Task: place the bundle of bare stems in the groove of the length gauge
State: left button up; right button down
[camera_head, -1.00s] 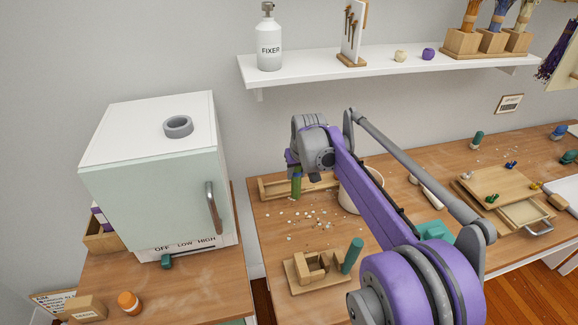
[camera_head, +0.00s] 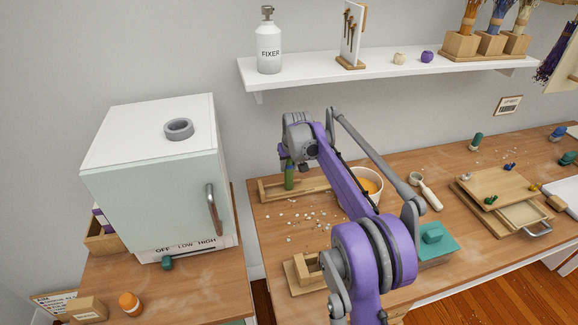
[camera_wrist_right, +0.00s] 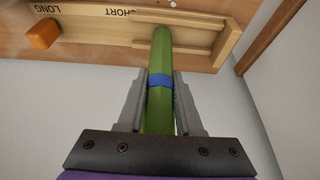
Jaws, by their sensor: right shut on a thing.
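The bundle of bare stems (camera_wrist_right: 160,108) is green with a blue band around it. My right gripper (camera_wrist_right: 161,92) is shut on it, with one finger on each side. In the head view the green bundle (camera_head: 289,178) hangs upright below my right gripper (camera_head: 287,163), over the left part of the length gauge. The length gauge (camera_head: 267,191) is a long wooden trough at the back left of the bench. In the wrist view the gauge (camera_wrist_right: 110,33) shows the words LONG and SHORT, and the bundle's tip overlaps its SHORT end. Whether they touch is unclear. My left gripper is out of view.
A bowl with orange contents (camera_head: 368,187) stands right of the gauge. White crumbs lie in front. A wooden fixture (camera_head: 300,275) is partly hidden by my arm. A teal block (camera_head: 437,243) and wooden frames (camera_head: 500,185) lie right. An orange block (camera_wrist_right: 43,34) sits near LONG.

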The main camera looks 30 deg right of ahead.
jog(key=c, duration=0.6)
grip_release()
jog(key=shift+f, duration=0.15)
jog(key=v, duration=1.2)
jog(key=shift+s+p, duration=0.1)
jog(key=shift+p, duration=0.3)
